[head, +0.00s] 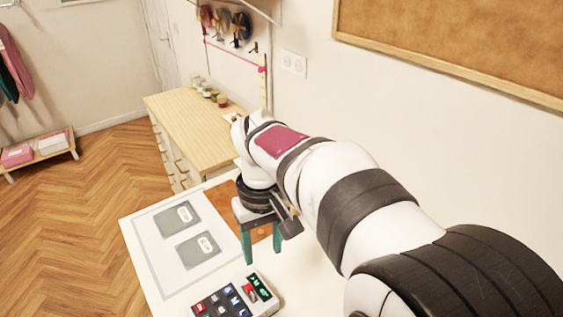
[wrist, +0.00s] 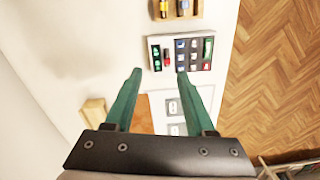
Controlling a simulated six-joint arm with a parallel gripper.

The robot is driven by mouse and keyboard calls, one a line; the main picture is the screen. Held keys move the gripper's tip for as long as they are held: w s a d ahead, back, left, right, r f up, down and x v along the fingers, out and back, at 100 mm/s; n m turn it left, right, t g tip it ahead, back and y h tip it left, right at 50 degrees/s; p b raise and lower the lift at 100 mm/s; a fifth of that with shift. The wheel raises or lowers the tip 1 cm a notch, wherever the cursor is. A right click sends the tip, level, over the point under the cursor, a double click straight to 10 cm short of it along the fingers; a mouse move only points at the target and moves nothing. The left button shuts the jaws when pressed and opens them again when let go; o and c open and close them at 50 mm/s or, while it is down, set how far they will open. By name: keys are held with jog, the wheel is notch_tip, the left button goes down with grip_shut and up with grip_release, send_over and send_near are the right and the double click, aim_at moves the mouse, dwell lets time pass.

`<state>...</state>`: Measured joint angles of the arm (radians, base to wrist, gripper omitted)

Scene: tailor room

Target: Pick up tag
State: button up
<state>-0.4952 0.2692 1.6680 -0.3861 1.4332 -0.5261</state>
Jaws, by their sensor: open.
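Two small white tags lie on grey-green squares on a pale board. The far tag (head: 184,214) and the near tag (head: 206,244) show in the head view. My gripper (head: 262,254) is open and empty, with green fingers pointing down, to the right of the tags and above the table. In the wrist view my gripper (wrist: 160,73) has its fingers wide apart. My arm hides part of the table.
A brown sheet (head: 222,203) lies beside the board. A wooden block (wrist: 93,110) sits left of my gripper. White tabletop (wrist: 75,45) is clear.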

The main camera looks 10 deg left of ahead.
jog(key=n, duration=0.2)
send_near(248, 286)
notch_tip(248, 286, down, 9)
jog(key=shift+s, duration=0.1)
grip_shut()
